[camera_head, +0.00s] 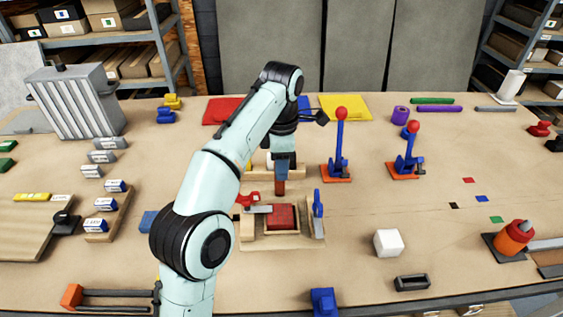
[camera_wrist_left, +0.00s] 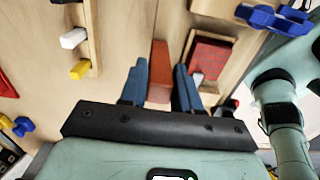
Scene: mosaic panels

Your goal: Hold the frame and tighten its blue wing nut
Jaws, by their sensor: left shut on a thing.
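My left gripper (camera_head: 281,168) points down over the middle of the table. Its blue fingers, also in the left wrist view (camera_wrist_left: 161,85), are shut on an orange-brown block (camera_wrist_left: 160,72). The block's lower part shows in the head view (camera_head: 280,187). Just in front is a small wooden frame (camera_head: 282,233) around a red panel (camera_head: 283,217). The red panel also shows in the wrist view (camera_wrist_left: 210,58). A blue upright piece (camera_head: 318,203) stands at its right side; I cannot tell whether it is the wing nut. My right gripper is not in view.
Two blue levers with red knobs (camera_head: 340,145) (camera_head: 407,150) stand to the right on orange bases. A red-handled clamp (camera_head: 247,200) is left of the panel. A white cube (camera_head: 388,242) lies front right. A grey ribbed box (camera_head: 75,103) is back left. The right-front table has free room.

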